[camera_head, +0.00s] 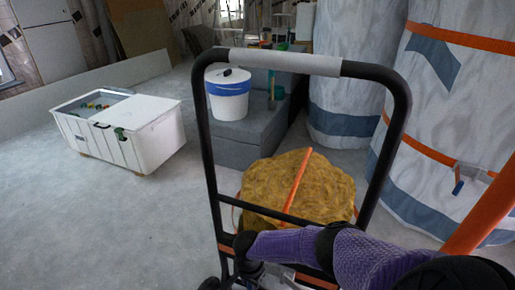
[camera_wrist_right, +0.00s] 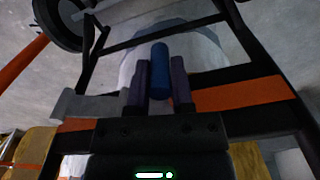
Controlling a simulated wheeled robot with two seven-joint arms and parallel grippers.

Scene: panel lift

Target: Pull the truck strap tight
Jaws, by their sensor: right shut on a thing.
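The hand truck (camera_head: 401,115) has a black tube frame with a grey grip on its top bar and stands in the middle of the head view. A yellow-brown bundle (camera_head: 265,185) sits on it, with an orange strap (camera_head: 299,178) across it. In the right wrist view a wide orange strap (camera_wrist_right: 240,94) crosses the black frame on both sides of the gripper. My right gripper (camera_wrist_right: 160,78) is shut on a blue handle (camera_wrist_right: 160,52), which stands out between its fingers. In the head view my right arm hides the truck's lower part. My left gripper is not in view.
A white bin (camera_head: 120,130) stands at the left. A white bucket with a blue band (camera_head: 228,98) is on a grey block (camera_head: 240,135) behind the truck. Large wrapped rolls (camera_head: 440,120) with orange bands stand at the right. The floor (camera_head: 110,220) at left is clear.

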